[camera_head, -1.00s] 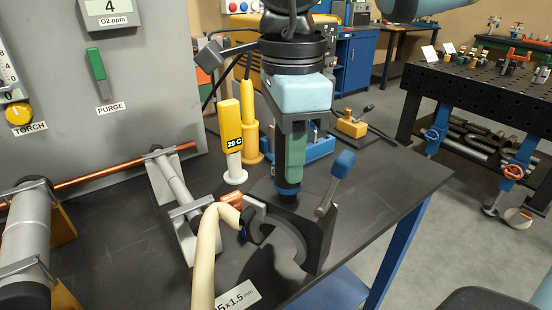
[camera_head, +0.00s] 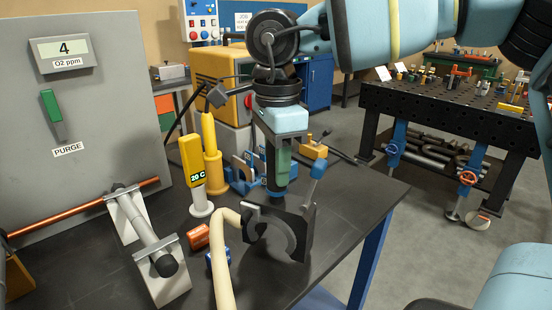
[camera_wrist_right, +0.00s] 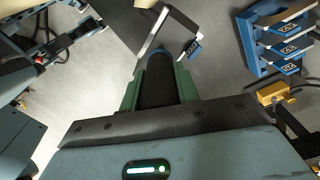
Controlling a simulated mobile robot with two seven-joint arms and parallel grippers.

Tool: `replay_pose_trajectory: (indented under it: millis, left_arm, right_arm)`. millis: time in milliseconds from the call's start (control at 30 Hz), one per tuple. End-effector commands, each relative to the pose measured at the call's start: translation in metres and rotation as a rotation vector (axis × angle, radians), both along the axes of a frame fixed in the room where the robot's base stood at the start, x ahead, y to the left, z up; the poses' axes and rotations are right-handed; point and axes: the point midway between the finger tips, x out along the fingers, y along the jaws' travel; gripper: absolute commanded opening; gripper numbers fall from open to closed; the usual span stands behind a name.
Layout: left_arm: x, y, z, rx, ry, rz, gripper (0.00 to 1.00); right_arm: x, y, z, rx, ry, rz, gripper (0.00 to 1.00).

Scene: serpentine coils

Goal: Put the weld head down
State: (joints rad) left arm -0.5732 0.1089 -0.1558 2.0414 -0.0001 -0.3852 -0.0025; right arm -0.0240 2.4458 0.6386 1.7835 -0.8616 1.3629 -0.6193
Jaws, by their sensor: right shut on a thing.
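My left gripper is out of view.
A grey tube in a clamp stand (camera_head: 155,240), an orange block (camera_head: 199,237) and a blue block (camera_head: 218,257) lie left of the weld head. A yellow 20 C gauge (camera_head: 193,160) and a blue rack (camera_head: 240,182) stand behind. Bare bench lies to the right.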

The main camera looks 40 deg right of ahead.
Motion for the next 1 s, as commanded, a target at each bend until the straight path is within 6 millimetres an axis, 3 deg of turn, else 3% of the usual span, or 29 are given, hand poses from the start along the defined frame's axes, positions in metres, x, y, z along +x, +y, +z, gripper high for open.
replay_pose_trajectory:
  millis: [267,667,700,867,1000]
  left_arm:
    - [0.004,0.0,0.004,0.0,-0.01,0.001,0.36]
    - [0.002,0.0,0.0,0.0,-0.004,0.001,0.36]
    - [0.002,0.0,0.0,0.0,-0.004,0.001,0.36]
    - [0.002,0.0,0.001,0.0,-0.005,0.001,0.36]
    - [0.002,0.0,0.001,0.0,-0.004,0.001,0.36]
  right_arm:
    - [0.0,0.0,-0.025,0.002,-0.005,0.0,0.0]
    - [0.001,0.001,-0.03,0.001,-0.006,0.0,0.0]
    - [0.0,0.0,-0.032,0.0,0.0,0.0,0.34]
    - [0.0,0.0,-0.031,0.0,0.0,0.0,0.53]
    - [0.0,0.0,-0.031,0.0,0.0,0.0,0.53]
